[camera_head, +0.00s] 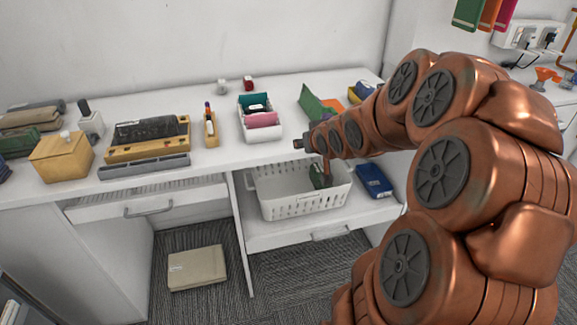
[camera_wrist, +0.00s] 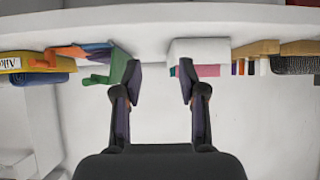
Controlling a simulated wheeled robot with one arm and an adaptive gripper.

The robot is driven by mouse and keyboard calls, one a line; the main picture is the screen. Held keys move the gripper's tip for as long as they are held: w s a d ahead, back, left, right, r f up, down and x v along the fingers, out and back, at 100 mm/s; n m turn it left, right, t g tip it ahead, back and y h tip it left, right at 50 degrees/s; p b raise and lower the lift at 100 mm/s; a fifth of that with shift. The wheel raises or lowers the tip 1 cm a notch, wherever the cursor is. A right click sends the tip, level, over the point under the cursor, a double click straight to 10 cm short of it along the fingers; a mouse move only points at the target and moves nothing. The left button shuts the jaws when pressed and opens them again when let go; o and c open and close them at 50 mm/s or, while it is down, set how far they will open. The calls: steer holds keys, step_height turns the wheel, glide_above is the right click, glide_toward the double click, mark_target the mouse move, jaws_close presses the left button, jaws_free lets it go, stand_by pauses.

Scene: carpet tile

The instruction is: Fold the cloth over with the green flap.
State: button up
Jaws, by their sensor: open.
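The cloth's green flap (camera_head: 312,103) stands up at a slant on the right part of the desk in the head view, with an orange part (camera_head: 337,106) beside it. In the wrist view the green flap (camera_wrist: 118,66) shows at upper left, just left of one finger, with orange and dark blue parts (camera_wrist: 82,50) further left. My gripper (camera_wrist: 159,72) is open, and nothing shows between its fingers. In the head view my arm hides part of the cloth's near side, and the gripper's end is near the desk's front edge. I cannot tell whether a finger touches the flap.
A white box (camera_head: 258,125) with pink and teal items stands left of the cloth. A yellow and blue item (camera_head: 360,90) lies to its right. A white basket (camera_head: 285,205) and blue case (camera_head: 373,180) sit on the lower shelf.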

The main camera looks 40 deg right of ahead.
steer(key=s+a+r+g+p, duration=0.2)
steer(key=s+a+g+p, duration=0.1)
steer(key=s+a, duration=0.3)
steer(key=s+a+r+n+g+y+p, duration=0.1)
steer(key=s+a+r+g+p, duration=0.1)
steer(key=s+a+p, duration=0.3)
steer(key=shift+s+a+r+n+g+y, duration=0.35)
steer(key=shift+s+a+g, duration=0.5)
steer(key=shift+a, duration=1.15)
steer(key=shift+s, duration=0.15)
